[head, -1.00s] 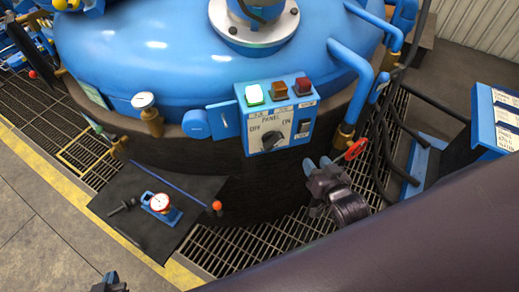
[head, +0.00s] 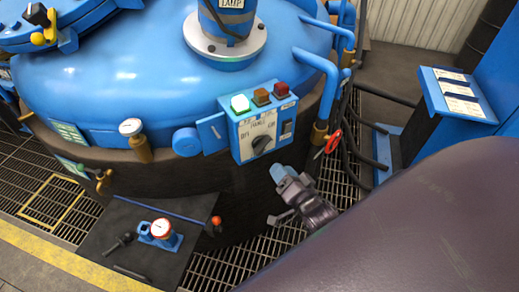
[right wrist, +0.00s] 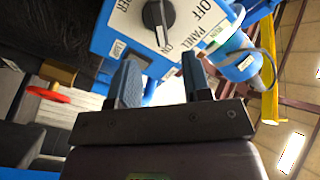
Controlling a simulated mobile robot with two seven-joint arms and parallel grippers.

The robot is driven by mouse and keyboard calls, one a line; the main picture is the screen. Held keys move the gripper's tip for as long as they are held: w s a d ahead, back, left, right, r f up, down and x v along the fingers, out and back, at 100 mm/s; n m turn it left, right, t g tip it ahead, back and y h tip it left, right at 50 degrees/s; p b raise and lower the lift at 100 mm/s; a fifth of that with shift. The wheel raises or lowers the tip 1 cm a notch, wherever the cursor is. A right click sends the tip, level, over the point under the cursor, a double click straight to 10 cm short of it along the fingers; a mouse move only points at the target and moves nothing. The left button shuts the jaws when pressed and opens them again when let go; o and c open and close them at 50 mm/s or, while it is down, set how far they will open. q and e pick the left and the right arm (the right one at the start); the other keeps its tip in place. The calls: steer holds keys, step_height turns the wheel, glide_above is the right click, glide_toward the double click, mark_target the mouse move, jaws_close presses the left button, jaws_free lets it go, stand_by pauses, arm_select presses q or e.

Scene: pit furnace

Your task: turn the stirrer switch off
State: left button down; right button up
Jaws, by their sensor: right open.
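The blue control box (head: 243,151) on the vessel's side carries a black rotary knob (head: 262,143) between OFF and ON marks, with PANEL above it. In the right wrist view the knob (right wrist: 158,14) shows at the top, its white pointer toward ON. A small dark switch (head: 287,128) sits right of the knob; its label and position are unreadable. I cannot tell which is the stirrer switch. My right gripper (head: 280,175) is below the box, apart from it. In the wrist view its fingers (right wrist: 160,78) are open and empty. My left gripper is not in view.
Green, amber and red lamps (head: 262,97) top the box. A blue pipe (head: 329,85) and red-handled valve (head: 333,141) stand to its right. A dark mat (head: 110,222) with a gauge (head: 161,229) lies lower left. A blue console (head: 458,95) stands at right.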

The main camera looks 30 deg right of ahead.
mark_target(265, 149)
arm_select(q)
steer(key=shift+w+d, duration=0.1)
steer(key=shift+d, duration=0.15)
arm_select(e)
steer(key=w, duration=1)
steer(key=shift+w+d, duration=0.35)
steer(key=shift+d, duration=0.05)
steer(key=shift+c, duration=0.3)
jaws_close()
